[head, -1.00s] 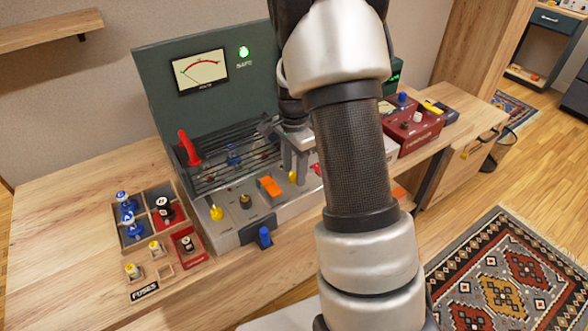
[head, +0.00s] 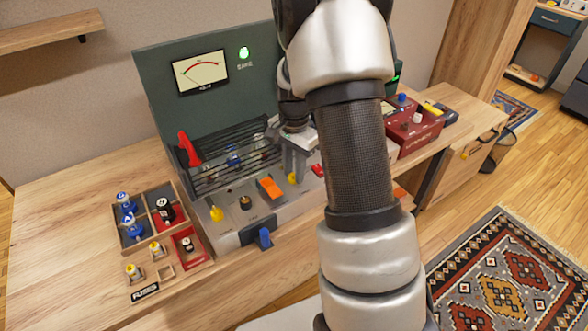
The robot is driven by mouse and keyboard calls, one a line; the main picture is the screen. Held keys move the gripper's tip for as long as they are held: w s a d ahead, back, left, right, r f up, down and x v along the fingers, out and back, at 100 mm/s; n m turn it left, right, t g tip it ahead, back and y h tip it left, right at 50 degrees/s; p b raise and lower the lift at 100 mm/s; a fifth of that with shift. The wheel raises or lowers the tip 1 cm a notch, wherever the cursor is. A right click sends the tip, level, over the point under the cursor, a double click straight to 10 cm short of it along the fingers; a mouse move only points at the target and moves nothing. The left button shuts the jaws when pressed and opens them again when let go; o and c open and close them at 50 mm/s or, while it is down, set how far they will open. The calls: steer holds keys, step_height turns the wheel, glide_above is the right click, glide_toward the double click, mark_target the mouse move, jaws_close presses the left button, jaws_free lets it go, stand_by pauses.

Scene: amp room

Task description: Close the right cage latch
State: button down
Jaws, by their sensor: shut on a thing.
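The dark cage (head: 235,157) of horizontal bars stands on the grey amp (head: 225,222), below the meter. The red left latch (head: 187,150) stands tilted upright at the cage's left end. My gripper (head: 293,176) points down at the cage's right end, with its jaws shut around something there. The right cage latch sits at this end and is hidden by the fingers and my arm, so its angle cannot be seen. A small red piece (head: 318,170) shows just right of the fingers; I cannot tell what it belongs to.
A fuse tray (head: 150,250) stands on the left. Red boxes (head: 412,133) stand on the right. My arm covers the amp's right part.

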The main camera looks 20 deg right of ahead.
mark_target(294, 173)
steer(key=n, duration=0.7)
steer(key=n+p, duration=0.1)
steer(key=n, duration=0.3)
steer(key=shift+n, duration=1.9)
steer(key=c, duration=1.5)
jaws_free()
steer(key=shift+p, duration=0.3)
step_height(294, 173, up, 18)
steer(key=shift+f+p, duration=0.25)
steer(key=shift+p, duration=0.9)
